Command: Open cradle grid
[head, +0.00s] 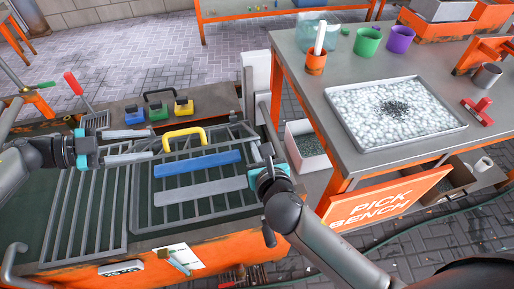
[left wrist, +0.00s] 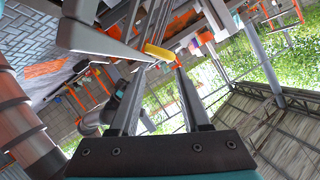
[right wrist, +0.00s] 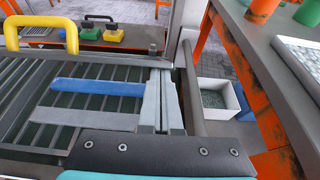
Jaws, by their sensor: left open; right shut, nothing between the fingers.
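The cradle grid (head: 222,205) is a frame of grey bars over a dark green bed, with a yellow handle (head: 183,134) at its far side. A blue plank (head: 197,163) and a grey plank (head: 200,191) lie across its bars. My left gripper (head: 146,145) is open and empty, its tips just left of the handle. In the left wrist view the handle (left wrist: 158,52) shows beyond and between the fingertips. My right gripper (head: 263,150) is shut and empty by the grid's right edge. In the right wrist view its fingers (right wrist: 160,98) cover part of that edge.
Blue, green and yellow blocks (head: 159,112) stand behind the grid. A second set of bars (head: 88,210) lies to its left. A grey post (head: 256,78) rises at the back right. The pick bench (head: 350,165) stands to the right, with a white bin (head: 307,150) beside it.

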